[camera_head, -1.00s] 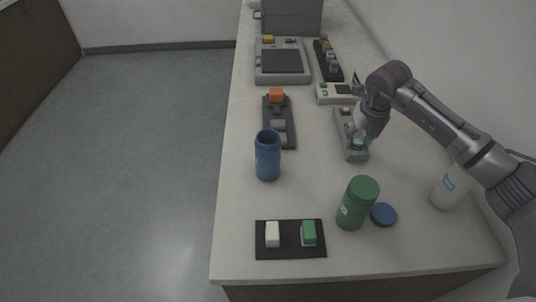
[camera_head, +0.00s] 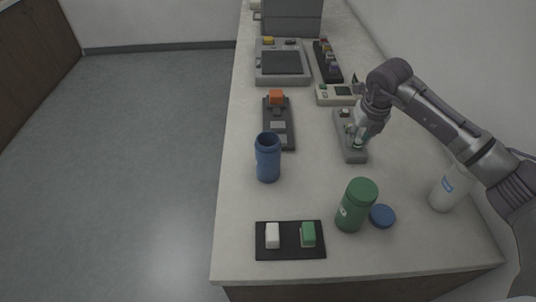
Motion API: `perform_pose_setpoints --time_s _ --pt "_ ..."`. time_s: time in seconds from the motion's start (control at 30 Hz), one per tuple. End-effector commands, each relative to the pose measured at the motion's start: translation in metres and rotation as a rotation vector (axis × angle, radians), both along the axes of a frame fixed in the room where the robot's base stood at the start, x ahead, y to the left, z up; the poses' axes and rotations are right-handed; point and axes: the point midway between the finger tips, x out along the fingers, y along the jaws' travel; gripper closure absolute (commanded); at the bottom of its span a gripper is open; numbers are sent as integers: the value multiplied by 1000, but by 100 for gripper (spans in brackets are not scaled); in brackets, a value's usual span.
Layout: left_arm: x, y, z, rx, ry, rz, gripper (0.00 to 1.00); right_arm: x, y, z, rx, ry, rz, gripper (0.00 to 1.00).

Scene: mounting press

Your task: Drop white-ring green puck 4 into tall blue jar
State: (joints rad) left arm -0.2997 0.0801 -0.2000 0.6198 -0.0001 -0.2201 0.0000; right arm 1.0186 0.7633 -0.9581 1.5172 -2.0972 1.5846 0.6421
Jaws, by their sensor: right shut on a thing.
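The tall blue jar (camera_head: 268,163) stands upright and open on the counter, left of centre. My right gripper (camera_head: 357,143) points down at the grey rack (camera_head: 350,152). It is shut on a small puck at its fingertips, low over or in the rack; the puck is mostly hidden, and its ring and number cannot be read. Another small pale and green piece (camera_head: 345,113) sits at the rack's far end. My left gripper is not in view.
A green jar (camera_head: 356,206) and a blue lid (camera_head: 382,216) stand front right. A black tray (camera_head: 290,252) holds a white and a green block. A dark rack (camera_head: 279,121) with an orange block stands behind the blue jar. A white bottle (camera_head: 446,192) is at right.

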Motion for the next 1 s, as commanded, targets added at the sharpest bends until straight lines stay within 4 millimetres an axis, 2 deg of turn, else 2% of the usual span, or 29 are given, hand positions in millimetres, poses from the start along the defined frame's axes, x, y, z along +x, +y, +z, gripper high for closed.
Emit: perform_pose_setpoints --time_s 0.8,1.0 --pt "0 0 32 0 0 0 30 0 0 52 0 -1 0 92" --pt "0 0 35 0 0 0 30 0 0 58 0 -1 0 92"
